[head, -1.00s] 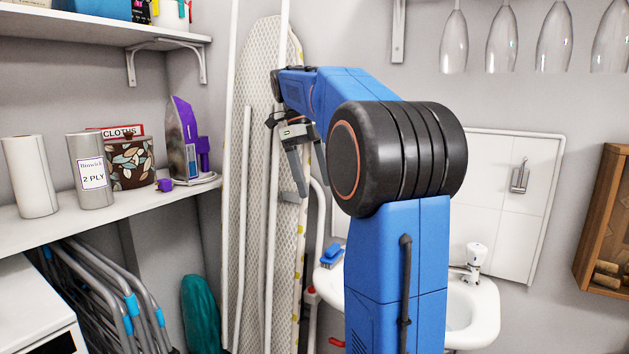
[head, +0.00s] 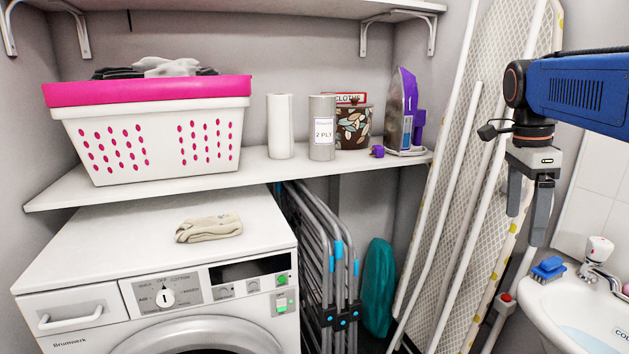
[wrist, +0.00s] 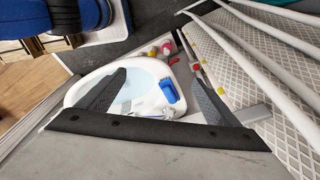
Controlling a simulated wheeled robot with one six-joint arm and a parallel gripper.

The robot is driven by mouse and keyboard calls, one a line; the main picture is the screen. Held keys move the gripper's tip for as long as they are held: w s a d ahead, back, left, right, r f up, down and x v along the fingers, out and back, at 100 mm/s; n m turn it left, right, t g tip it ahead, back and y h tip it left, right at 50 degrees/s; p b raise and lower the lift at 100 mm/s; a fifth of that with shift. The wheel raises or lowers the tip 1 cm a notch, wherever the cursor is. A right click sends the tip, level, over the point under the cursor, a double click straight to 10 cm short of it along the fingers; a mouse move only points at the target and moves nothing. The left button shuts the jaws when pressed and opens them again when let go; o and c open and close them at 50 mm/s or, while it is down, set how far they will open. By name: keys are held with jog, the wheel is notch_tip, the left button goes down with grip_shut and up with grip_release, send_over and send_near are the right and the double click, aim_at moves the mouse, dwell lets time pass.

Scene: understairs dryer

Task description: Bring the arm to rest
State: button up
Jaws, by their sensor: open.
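My gripper (head: 527,212) hangs at the right of the head view, fingers pointing down and spread apart with nothing between them. It is in front of the ironing board (head: 490,150) and to the upper left of the white sink (head: 585,312). My blue arm (head: 580,90) reaches in from the right edge. In the wrist view the two dark fingers (wrist: 170,95) are apart, with the sink (wrist: 80,95) and a blue brush (wrist: 165,90) seen beyond them. Whether the gripper touches the ironing board cannot be told.
A washing machine (head: 150,270) with a folded cloth (head: 209,228) on top stands at left. A shelf (head: 270,165) holds a pink-rimmed basket (head: 150,130), rolls, a patterned pot (head: 354,127) and an iron (head: 403,110). Folded metal frames (head: 320,260) stand below. The blue brush (head: 548,267) lies by the tap.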

jog(key=s+a+f+n+t, duration=0.2)
jog(key=s+a+f+n, duration=0.4)
jog(key=s+f+n, duration=0.2)
jog(key=s+a+f+n+t+y, duration=0.1)
jog(key=s+a+f+n+t, duration=0.2)
jog(key=s+a+f+n, duration=0.4)
notch_tip(320, 180, down, 6)
jog(key=n, duration=0.6)
jog(key=shift+s+a+r+y, duration=0.15)
jog(key=shift+s+y, duration=0.15)
jog(key=shift+s, duration=0.05)
